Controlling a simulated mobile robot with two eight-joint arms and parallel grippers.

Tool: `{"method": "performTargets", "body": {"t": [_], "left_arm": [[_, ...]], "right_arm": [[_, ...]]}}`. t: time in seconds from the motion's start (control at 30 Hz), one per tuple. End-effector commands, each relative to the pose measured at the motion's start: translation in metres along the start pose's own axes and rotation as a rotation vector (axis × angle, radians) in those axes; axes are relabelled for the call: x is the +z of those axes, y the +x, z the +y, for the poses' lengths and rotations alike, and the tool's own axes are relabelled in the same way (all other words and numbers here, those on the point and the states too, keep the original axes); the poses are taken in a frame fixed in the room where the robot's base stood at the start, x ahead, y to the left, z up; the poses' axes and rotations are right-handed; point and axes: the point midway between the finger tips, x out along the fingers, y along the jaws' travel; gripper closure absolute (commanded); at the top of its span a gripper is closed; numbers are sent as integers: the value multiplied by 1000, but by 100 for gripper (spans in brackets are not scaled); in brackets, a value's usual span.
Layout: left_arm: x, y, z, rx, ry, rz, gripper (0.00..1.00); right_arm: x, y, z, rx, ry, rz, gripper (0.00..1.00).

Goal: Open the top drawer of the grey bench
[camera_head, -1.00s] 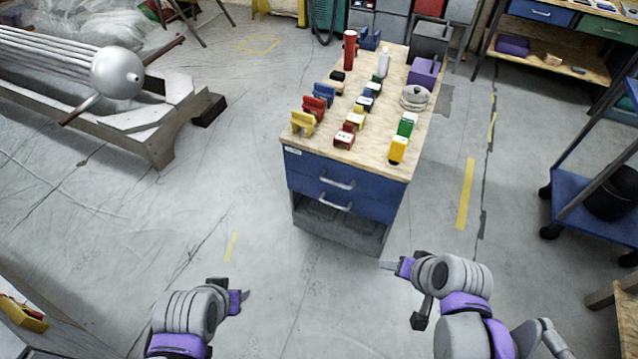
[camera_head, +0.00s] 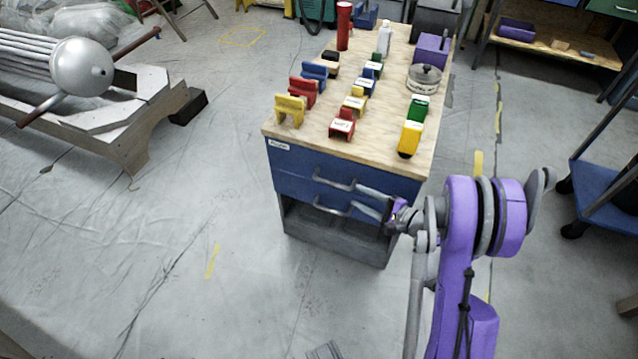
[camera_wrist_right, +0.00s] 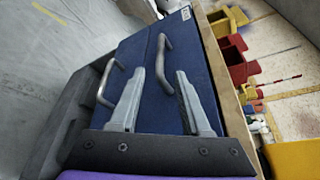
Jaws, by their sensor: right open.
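The grey bench (camera_head: 340,238) has a wooden top and two blue drawer fronts. The top drawer (camera_head: 292,165) looks shut, with a curved metal handle (camera_head: 335,184); this handle also shows in the right wrist view (camera_wrist_right: 163,62). The lower drawer's handle (camera_head: 332,209) is just below it. My right gripper (camera_head: 357,197) is open in front of the drawer fronts, at the right end of the handles. In the right wrist view its fingers (camera_wrist_right: 160,75) point at the front, with the top handle between their tips; contact cannot be told. My left gripper is not in view.
Toy-like coloured blocks (camera_head: 340,125), a red cylinder (camera_head: 344,25) and a round metal container (camera_head: 424,78) stand on the bench top. A blue shelf cart (camera_head: 605,185) is at the right.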

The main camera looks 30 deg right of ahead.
Motion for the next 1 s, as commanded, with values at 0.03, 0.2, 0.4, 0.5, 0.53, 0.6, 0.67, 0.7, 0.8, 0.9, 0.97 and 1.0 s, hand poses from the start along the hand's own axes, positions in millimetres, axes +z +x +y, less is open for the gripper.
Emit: {"method": "performTargets", "body": {"t": [0.03, 0.2, 0.4, 0.5, 0.53, 0.6, 0.67, 0.7, 0.8, 0.9, 0.97, 1.0], "left_arm": [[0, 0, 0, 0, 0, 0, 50], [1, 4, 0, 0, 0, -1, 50], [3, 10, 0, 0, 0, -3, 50], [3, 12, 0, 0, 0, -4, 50], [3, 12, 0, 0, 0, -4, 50], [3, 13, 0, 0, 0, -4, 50], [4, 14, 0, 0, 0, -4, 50], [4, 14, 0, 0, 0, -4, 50], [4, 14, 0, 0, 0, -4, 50], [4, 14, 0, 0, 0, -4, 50], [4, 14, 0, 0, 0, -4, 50], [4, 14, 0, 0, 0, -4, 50]], "right_arm": [[0, 5, 0, 0, 1, -2, 53], [2, 34, 0, 3, -1, -5, 53], [2, 73, 1, 4, -2, -4, 53], [2, 87, 1, 4, -2, -3, 53], [1, 91, 0, 3, -2, -2, 53], [1, 97, 0, 3, -2, -2, 53], [2, 101, 0, 3, -2, -2, 53], [2, 103, 0, 3, -2, -2, 53], [1, 105, 0, 2, -2, -1, 53], [1, 105, 0, 2, -2, 0, 53], [1, 105, -1, 2, -2, 0, 53], [1, 105, -1, 2, -2, 0, 53]]}}
